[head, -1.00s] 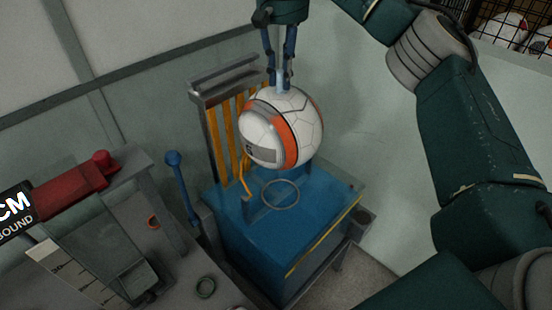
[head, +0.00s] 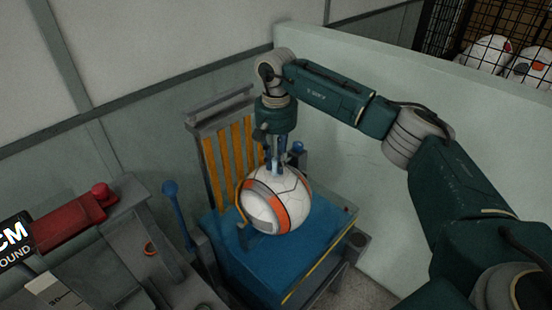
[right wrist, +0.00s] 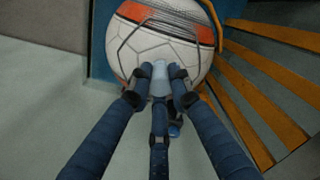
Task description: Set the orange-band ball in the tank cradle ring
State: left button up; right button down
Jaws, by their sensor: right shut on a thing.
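The white ball with orange bands (head: 290,208) is over the top of the blue tank (head: 250,262), in front of a frame with yellow slats. My right gripper (head: 275,172) points down and is shut at the top of the ball, on a short pale piece there. In the right wrist view the fingertips (right wrist: 158,76) close together against the ball (right wrist: 165,45). My left gripper is not in view.
The yellow-slatted frame (head: 231,146) stands close behind the ball. A blue-knobbed lever (head: 178,212) rises left of the tank. A grey bench with a red part (head: 76,222) is at left. A wire cage (head: 470,35) with more balls is at upper right.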

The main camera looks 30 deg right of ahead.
jog(key=shift+f, duration=0.1)
jog(key=c, duration=1.6)
grip_release()
jog(key=shift+f, duration=0.1)
jog(key=shift+r, duration=0.4)
notch_tip(320, 180, up, 12)
jog(key=b, duration=0.4)
jog(key=shift+f, duration=0.2)
